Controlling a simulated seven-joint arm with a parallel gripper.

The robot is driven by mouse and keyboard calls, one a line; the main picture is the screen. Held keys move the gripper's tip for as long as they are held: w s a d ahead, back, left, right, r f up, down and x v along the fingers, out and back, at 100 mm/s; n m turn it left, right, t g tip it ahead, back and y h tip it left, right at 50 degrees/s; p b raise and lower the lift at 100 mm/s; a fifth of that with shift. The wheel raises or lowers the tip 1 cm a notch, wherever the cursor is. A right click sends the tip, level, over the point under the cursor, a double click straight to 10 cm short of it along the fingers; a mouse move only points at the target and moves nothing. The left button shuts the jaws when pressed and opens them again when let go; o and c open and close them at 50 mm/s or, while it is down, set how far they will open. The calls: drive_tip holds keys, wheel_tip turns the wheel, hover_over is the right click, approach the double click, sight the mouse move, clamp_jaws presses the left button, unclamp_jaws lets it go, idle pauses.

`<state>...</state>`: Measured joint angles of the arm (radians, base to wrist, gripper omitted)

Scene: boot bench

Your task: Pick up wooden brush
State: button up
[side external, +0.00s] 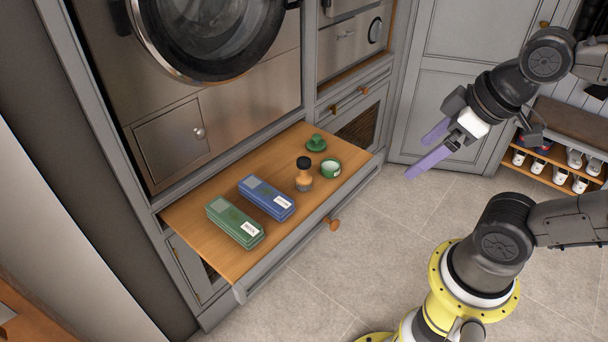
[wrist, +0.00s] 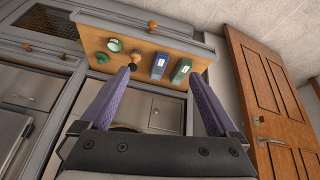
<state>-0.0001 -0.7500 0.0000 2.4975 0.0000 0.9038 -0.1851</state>
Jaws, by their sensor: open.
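My gripper (side external: 418,155) is open and empty, with two purple fingers spread apart. It hangs in the air to the right of the board, well apart from the brush. The wrist view also shows both fingers of my gripper (wrist: 160,73), with nothing held between them.
A blue box (side external: 267,198) and a green box (side external: 235,222) lie left of the brush. A round green container (side external: 330,168) and a smaller green piece (side external: 316,143) are close on its right. A round oven-like door (side external: 210,35) rises behind. The air above the board is clear.

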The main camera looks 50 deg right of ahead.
drive_tip(key=w+r+n, duration=0.5)
drive_tip(key=n, duration=0.2)
drive_tip(key=n+g, duration=0.6)
drive_tip(key=n, duration=0.6)
hover_over(303, 178)
drive_tip(key=f, duration=2.7)
drive_tip(key=shift+d+f, duration=0.2)
drive_tip(key=shift+f, duration=0.1)
drive_tip(key=shift+w+d+f, duration=0.1)
drive_tip(key=shift+f, duration=1.5)
drive_tip(key=shift+w+f, duration=0.1)
drive_tip(key=shift+f, duration=1.5)
drive_tip(key=c, duration=1.5)
drive_tip(key=shift+r, duration=0.1)
